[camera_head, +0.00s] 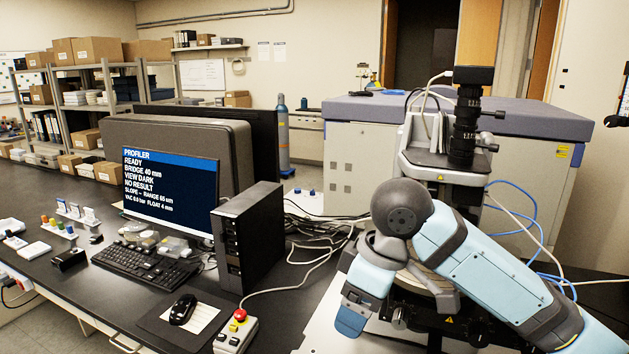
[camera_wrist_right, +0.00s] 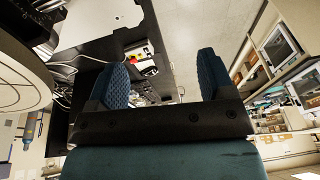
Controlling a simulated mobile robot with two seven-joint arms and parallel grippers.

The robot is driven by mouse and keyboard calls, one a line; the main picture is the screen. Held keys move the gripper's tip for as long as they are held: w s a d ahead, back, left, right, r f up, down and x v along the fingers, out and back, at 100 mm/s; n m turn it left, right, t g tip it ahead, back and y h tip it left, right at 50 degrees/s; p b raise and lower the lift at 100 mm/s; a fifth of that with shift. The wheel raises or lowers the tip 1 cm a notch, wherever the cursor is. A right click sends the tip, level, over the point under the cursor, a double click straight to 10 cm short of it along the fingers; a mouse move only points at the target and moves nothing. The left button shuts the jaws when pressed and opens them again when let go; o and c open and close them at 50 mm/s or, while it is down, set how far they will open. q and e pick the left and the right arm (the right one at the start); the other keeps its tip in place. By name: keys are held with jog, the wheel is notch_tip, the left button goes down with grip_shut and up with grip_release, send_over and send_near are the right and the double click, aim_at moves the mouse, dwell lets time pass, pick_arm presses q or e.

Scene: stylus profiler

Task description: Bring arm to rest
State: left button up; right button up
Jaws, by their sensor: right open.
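My right arm, pale blue with dark grey joints, comes in from the lower right in the head view and bends in front of the profiler (camera_head: 450,165). Its gripper (camera_head: 352,318) points down beside the round stage (camera_head: 432,283), which the arm partly hides. In the wrist view the right gripper (camera_wrist_right: 163,80) has its two blue ribbed fingers wide apart with nothing between them. A pale round disc (camera_wrist_right: 18,80) is close at the left of that view. My left gripper is not in view.
A control box with a red button (camera_head: 236,332) stands left of the gripper; it also shows in the wrist view (camera_wrist_right: 142,58). A computer tower (camera_head: 248,235), monitor (camera_head: 170,188), keyboard (camera_head: 147,270) and mouse (camera_head: 183,308) are further left. Loose cables (camera_head: 318,262) lie between tower and arm.

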jog(key=s+d+f+m+t+y, duration=0.1)
jog(key=s+d+f+m, duration=0.2)
jog(key=f, duration=0.6)
jog(key=s+d+f+m+t+y, duration=0.1)
jog(key=s+f+m+t+y, duration=0.1)
jog(key=s+f, duration=0.5)
jog(key=s+d+f+m+h, duration=0.6)
jog(key=s+d+f, duration=0.75)
jog(key=d, duration=0.25)
jog(key=w+a+f+t+y, duration=0.1)
jog(key=w+a+f+t, duration=0.1)
jog(key=f, duration=0.4)
jog(key=w+a+f+n+t+y, duration=0.1)
jog(key=w+a+f+t+y, duration=0.1)
jog(key=w+a+f+t, duration=0.1)
notch_tip(320, 180, down, 3)
jog(key=a+t, duration=0.1)
jog(key=t, duration=0.1)
jog(key=shift+w+a+t, duration=0.2)
jog(key=shift+a+t, duration=0.1)
jog(key=shift+a, duration=0.05)
